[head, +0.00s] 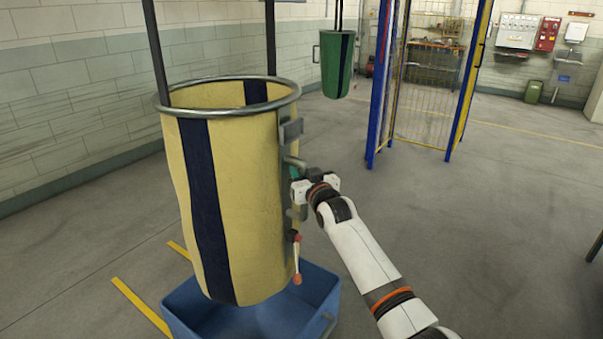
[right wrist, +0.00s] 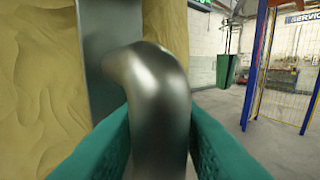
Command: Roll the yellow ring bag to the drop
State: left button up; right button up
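The yellow ring bag (head: 245,190) hangs upright at the left of the head view, with dark stripes and a metal ring (head: 225,92) around its open top. Dark straps run up from the ring. A bent metal handle (right wrist: 155,95) stands out from a plate on the bag's right side. My right gripper (head: 296,180) is at this handle. In the right wrist view its green fingers (right wrist: 158,145) lie against both sides of the bar, shut on it. A lever with a red tip (head: 297,277) hangs below. My left gripper is not in view.
A blue bin (head: 320,297) stands on the floor under the bag. Yellow floor marks (head: 140,304) lie at its left. A green bag (head: 336,65) hangs farther back, left of a blue and yellow mesh frame (head: 380,90). The floor at the right is mostly clear.

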jog(key=shift+o, duration=1.1)
jog(key=v, duration=1.2)
jog(key=shift+f, duration=0.15)
